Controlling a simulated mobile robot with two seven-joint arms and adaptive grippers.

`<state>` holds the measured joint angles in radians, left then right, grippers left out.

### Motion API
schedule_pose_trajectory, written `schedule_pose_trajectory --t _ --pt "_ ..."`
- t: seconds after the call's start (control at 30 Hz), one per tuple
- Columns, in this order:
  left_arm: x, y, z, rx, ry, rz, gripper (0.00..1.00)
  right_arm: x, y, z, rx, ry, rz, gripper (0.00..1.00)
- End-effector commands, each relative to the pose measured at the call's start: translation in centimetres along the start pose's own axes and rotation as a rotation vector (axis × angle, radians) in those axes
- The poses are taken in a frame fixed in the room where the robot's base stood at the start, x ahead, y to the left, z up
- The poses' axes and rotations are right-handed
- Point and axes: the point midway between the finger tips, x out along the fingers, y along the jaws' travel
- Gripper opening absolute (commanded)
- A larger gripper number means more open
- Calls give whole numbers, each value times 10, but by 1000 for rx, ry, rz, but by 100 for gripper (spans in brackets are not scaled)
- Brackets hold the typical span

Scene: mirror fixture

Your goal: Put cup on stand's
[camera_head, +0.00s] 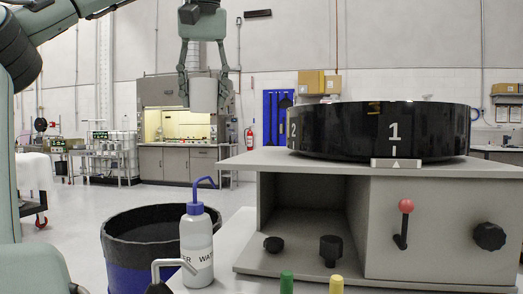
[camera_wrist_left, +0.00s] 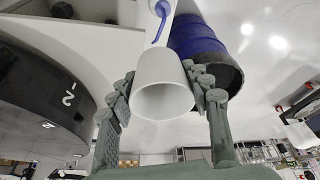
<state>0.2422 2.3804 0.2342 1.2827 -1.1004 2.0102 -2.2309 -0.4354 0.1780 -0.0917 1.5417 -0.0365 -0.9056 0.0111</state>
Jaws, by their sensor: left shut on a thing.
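My left gripper (camera_head: 206,84) is shut on a white cup (camera_head: 204,95), high up in the head view, left of the stand. In the left wrist view the cup (camera_wrist_left: 163,87) sits between the two fingers, with its open rim toward the camera. The stand is a grey cabinet (camera_head: 437,235) with a round black turntable (camera_head: 345,130) on top, marked 2 and 1. The 1 is above a small white arrow plate (camera_head: 395,163). The turntable (camera_wrist_left: 40,100) also shows at the left of the wrist view. My right gripper is not in view.
The cabinet front has a red-knobbed lever (camera_head: 405,222), a black knob (camera_head: 489,236) and an open compartment with black knobs (camera_head: 331,249). A wash bottle (camera_head: 196,245) stands to the left, beside a dark blue bin (camera_head: 150,240). Green and yellow pegs (camera_head: 287,283) are at the front.

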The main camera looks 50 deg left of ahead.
Motion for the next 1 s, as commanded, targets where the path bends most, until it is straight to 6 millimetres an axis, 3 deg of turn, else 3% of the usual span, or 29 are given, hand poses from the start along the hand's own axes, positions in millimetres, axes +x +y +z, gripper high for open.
schedule_pose_trajectory --t 0.2,0.4,0.57,0.8,1.0 --pt "36 48 -6 2 -4 -5 35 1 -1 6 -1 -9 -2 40" --pt "58 81 -11 1 -2 -2 35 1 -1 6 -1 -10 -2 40" --pt "66 90 -12 0 -2 1 35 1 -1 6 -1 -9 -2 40" --pt "97 90 -2 2 -3 2 35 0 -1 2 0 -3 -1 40" --pt "102 90 0 -1 -1 0 35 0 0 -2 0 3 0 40"
